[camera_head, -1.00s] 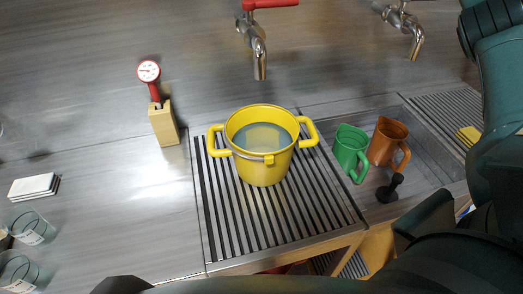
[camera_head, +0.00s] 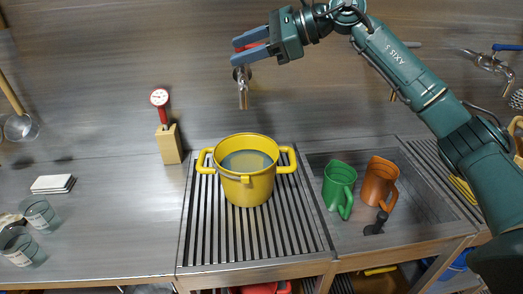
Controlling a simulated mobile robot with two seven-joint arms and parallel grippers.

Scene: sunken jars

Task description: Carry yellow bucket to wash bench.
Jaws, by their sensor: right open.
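The yellow bucket (camera_head: 248,186) stands upright on a slatted drain grate (camera_head: 205,235) in the metal bench. It has a handle on each side and holds a clear liquid. My right arm comes in from the right, and its gripper (camera_head: 243,49) is up above and behind the bucket, by the tap. Its blue-grey fingers are apart, with the red tap lever showing between them; I cannot tell whether they touch it. My left gripper is not in view. I cannot tell which surface is the wash bench.
A green jug (camera_head: 339,186) and a brown jug (camera_head: 379,182) stand in a shallow basin right of the bucket, near a small black object (camera_head: 376,223). A thermometer in a wooden block (camera_head: 168,143) stands left. White tiles (camera_head: 53,184) and glasses (camera_head: 37,214) sit farther left.

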